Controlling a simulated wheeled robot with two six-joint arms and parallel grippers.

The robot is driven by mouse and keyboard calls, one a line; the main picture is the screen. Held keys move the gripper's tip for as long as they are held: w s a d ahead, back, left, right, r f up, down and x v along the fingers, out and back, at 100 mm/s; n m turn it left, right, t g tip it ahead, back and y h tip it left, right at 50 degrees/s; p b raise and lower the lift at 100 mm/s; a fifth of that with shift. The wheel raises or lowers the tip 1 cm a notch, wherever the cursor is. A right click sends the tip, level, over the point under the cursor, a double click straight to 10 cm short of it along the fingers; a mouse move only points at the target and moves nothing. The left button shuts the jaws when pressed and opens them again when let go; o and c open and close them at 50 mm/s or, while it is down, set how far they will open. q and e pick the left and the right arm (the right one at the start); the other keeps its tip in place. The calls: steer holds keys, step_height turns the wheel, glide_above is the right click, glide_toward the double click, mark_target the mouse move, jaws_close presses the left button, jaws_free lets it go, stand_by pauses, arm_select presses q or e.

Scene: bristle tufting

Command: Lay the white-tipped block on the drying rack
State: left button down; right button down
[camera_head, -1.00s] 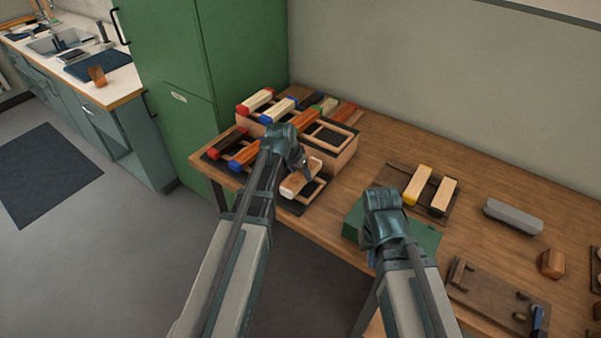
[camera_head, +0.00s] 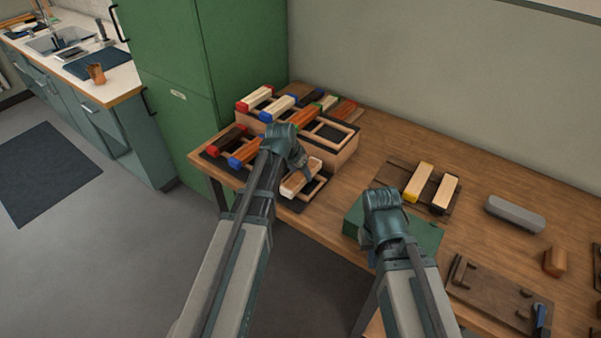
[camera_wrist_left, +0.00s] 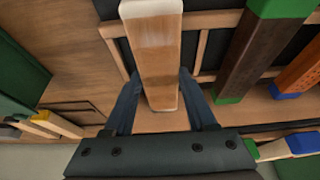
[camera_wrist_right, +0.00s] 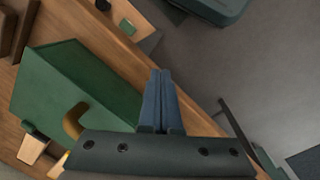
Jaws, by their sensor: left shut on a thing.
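The white-tipped block (camera_head: 300,179) is brown wood with pale ends. My left gripper (camera_head: 303,172) is shut on it, with a finger on each side; the left wrist view shows the block (camera_wrist_left: 158,60) between the fingers (camera_wrist_left: 163,105). The block is at the front right bay of the wooden drying rack (camera_head: 345,157), over or on its frame; I cannot tell whether it touches. The rack has a raised back tier and a low front tier. My right gripper (camera_wrist_right: 160,100) is shut and empty, near the green box (camera_wrist_right: 75,85); its fingers are hidden in the head view.
Several blocks with coloured tips, including a red-tipped one (camera_head: 255,99) and a blue-tipped one (camera_head: 278,108), occupy the rack's left and back. A yellow-tipped block (camera_head: 418,182) lies on a dark board to the right. A grey bar (camera_head: 514,214) lies further right.

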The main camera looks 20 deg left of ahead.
arm_select(q)
steer(key=shift+f, duration=0.25)
jaws_free()
steer(key=shift+r, duration=0.1)
stand_by(0.3)
steer(key=shift+r+p, duration=3.4)
steer(key=shift+r, duration=0.05)
steer(key=s+d+g+y, duration=0.1)
steer(key=s+d, duration=0.3)
steer(key=s, duration=0.4)
steer(key=s+d+f+g+y, duration=0.1)
steer(key=s+d+g, duration=0.1)
steer(key=s+d, duration=0.3)
steer(key=s+d+g+y, duration=0.1)
steer(key=s+d, duration=0.3)
steer(key=s, duration=0.6)
steer(key=shift+s+d+f+g, duration=0.25)
steer(key=shift+s+f+g, duration=0.05)
steer(key=shift+g, duration=0.1)
